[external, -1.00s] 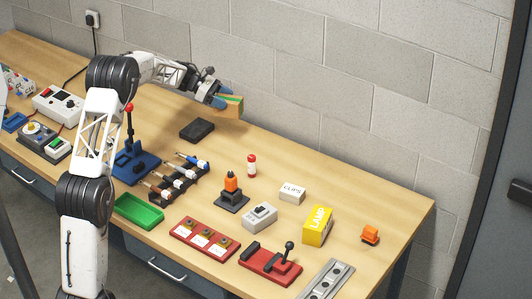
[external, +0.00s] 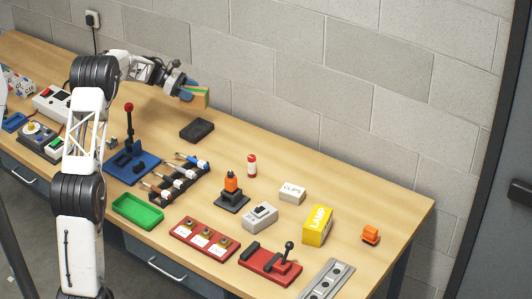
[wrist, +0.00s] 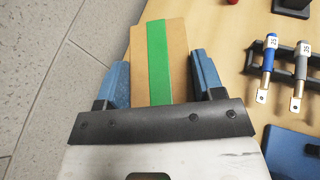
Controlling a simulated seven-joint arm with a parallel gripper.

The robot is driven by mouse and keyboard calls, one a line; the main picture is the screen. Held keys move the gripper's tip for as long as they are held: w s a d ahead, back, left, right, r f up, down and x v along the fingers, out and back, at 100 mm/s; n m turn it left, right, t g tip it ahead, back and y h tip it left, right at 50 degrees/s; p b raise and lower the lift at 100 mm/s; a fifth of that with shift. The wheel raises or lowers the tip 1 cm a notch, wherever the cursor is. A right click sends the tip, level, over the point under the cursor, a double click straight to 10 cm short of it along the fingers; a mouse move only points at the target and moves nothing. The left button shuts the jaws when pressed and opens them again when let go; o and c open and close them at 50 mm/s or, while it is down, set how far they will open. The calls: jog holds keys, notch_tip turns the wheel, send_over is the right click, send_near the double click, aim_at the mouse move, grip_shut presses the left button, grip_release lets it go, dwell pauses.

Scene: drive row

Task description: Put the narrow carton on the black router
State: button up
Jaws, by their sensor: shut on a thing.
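The narrow carton (external: 201,100) is brown with a green stripe. My gripper (external: 187,91) is shut on it and holds it above the back left part of the bench, near the wall. In the wrist view the carton (wrist: 160,62) sits between the two blue fingers of my gripper (wrist: 160,82). The black router (external: 197,129) lies flat on the bench, below the carton in the external view and apart from it. Nothing lies on top of the router. I do not see the router in the wrist view.
A red-and-white bottle (external: 252,166) stands to the right. The block wall (external: 290,60) runs close behind. Bench between router and bottle is clear.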

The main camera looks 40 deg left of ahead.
aim_at(191, 105)
jog(key=shift+f, duration=3.15)
jog(key=shift+f, duration=0.1)
jog(key=shift+f, duration=1.75)
jog(key=shift+f, duration=0.1)
jog(key=o, duration=1)
jog(key=shift+o, duration=0.2)
jog(key=v, duration=1.2)
